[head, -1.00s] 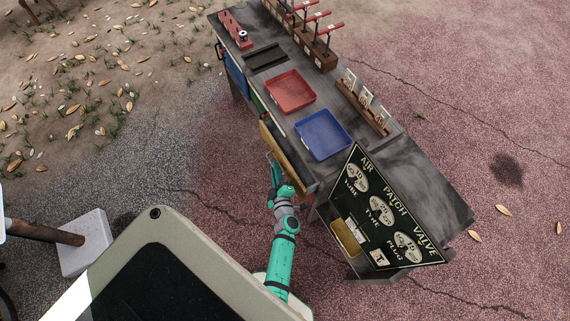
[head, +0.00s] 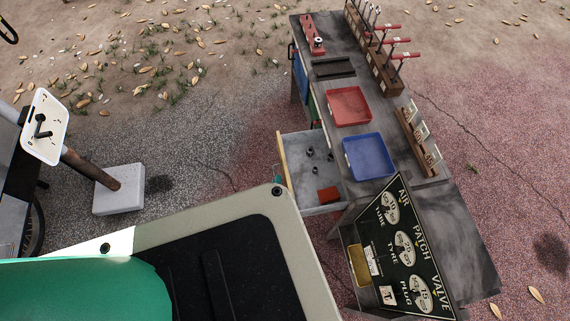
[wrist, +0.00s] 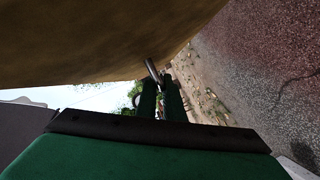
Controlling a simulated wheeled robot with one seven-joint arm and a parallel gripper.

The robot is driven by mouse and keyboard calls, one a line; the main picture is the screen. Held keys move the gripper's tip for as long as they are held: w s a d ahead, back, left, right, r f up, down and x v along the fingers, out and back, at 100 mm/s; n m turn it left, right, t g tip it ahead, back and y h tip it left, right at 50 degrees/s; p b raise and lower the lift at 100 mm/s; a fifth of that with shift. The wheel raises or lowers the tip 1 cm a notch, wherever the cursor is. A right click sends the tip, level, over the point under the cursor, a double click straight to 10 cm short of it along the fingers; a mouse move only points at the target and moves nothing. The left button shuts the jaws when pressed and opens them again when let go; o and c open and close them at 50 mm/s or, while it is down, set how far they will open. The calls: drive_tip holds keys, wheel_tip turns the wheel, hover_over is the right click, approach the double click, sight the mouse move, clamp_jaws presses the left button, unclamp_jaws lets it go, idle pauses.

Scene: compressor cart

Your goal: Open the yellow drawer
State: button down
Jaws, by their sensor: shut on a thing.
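The yellow drawer (head: 285,165) stands pulled out from the left side of the workbench in the head view. Its grey inside shows several small dark parts and a red block (head: 328,194). In the wrist view its yellow front (wrist: 90,35) fills the upper left. My gripper (wrist: 160,95) is shut on the drawer's metal handle (wrist: 152,70), just by the front. In the head view only a small teal bit shows beside the drawer front; the fingers are hidden there.
The bench top (head: 335,90) carries a red tray (head: 350,105), a blue tray (head: 369,156) and racks of tools. A black sign board (head: 405,250) leans at the near end. A white block with a post (head: 118,190) stands on the ground to the left. Open ground lies between.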

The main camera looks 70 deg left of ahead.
drive_tip(key=c, duration=1.9)
unclamp_jaws()
drive_tip(key=v, duration=1.1)
drive_tip(key=shift+w, duration=0.15)
